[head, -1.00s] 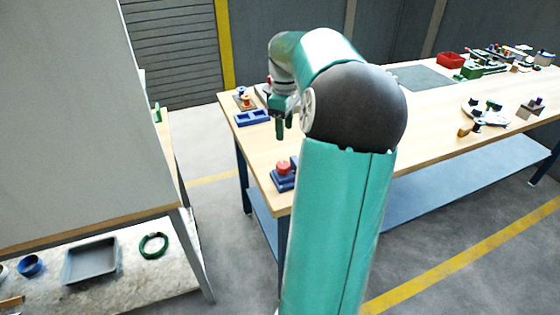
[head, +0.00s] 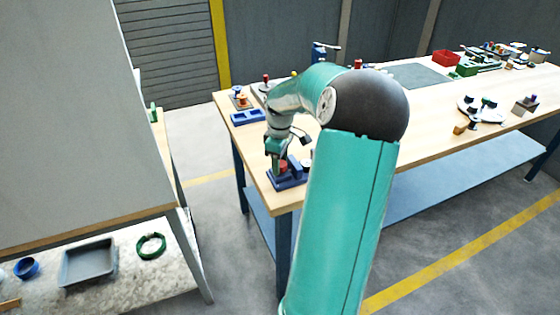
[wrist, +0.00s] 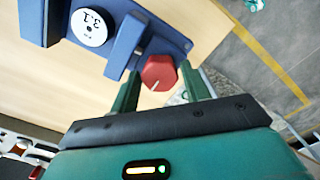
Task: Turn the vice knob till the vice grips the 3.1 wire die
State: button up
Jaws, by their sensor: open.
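The blue vice (wrist: 145,35) sits near the table's front left corner; it also shows in the head view (head: 288,182), partly behind my gripper. The round white die marked 3.1 (wrist: 89,27) sits between the vice's blue jaws in the wrist view. In the head view my gripper (head: 276,165) is right above the vice.
A red box (head: 446,57) and a white round plate (head: 482,108) are farther right. A shelf with a grey tray (head: 88,262) is at left.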

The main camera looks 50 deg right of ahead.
jog(key=c, duration=0.7)
